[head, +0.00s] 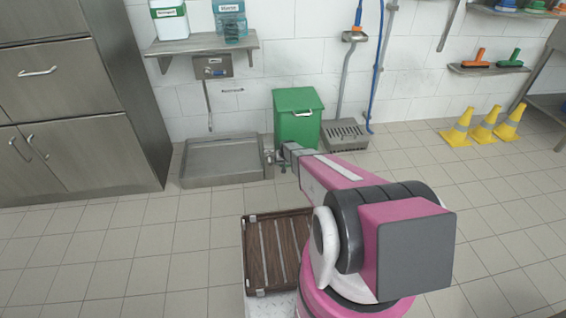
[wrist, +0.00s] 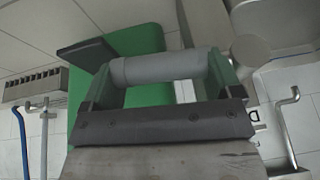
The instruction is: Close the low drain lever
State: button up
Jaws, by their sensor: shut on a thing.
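The low drain lever shows in the wrist view as a thick grey cylindrical grip (wrist: 158,68). It lies crosswise between the two fingers of my gripper (wrist: 165,82), which is shut on it. In the head view my gripper (head: 284,160) is low at the right side of the steel floor basin (head: 222,182), by the drain fitting. There the gripper covers most of the lever, so its angle is hard to tell. A round grey pipe part (wrist: 251,48) shows right of the fingers in the wrist view.
A green bin (head: 297,122) stands just behind my gripper, with a grated floor box (head: 345,136) to its right. A steel cabinet (head: 75,110) stands at the left. Yellow cones (head: 484,128) stand far right. The tiled floor on the right is free.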

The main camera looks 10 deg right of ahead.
jog(key=shift+a+r+h, duration=0.1)
jog(key=shift+r+h, duration=0.25)
jog(key=shift+h, duration=0.15)
jog(key=o, duration=1.1)
jog(key=v, duration=1)
jog(key=shift+r, duration=0.4)
jog(key=shift+s, duration=0.1)
